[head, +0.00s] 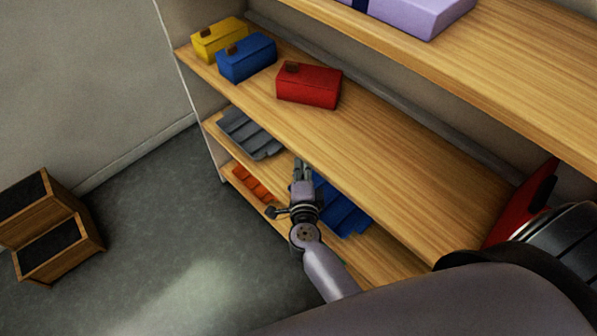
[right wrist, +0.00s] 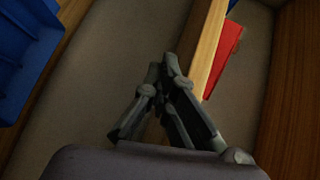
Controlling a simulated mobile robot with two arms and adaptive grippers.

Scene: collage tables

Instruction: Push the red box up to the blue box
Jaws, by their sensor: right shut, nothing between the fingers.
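The red box (head: 308,86) sits on the middle shelf board (head: 385,150), with a dark patch on its top. The blue box (head: 247,57) stands to its left on the same board, with a gap between them. My right gripper (head: 301,166) is shut and empty, near the board's front edge, below the red box in the head view and apart from it. In the right wrist view its closed fingers (right wrist: 170,62) point toward the board's edge (right wrist: 208,45), with a red surface (right wrist: 226,58) beyond. My left gripper is not in view.
A yellow box (head: 219,38) stands left of the blue box. An upper shelf (head: 500,55) holds a lilac box (head: 425,12). Lower shelves hold grey (head: 250,135), orange (head: 253,184) and blue items (head: 345,215). Wooden crates (head: 60,250) stand on the floor at left.

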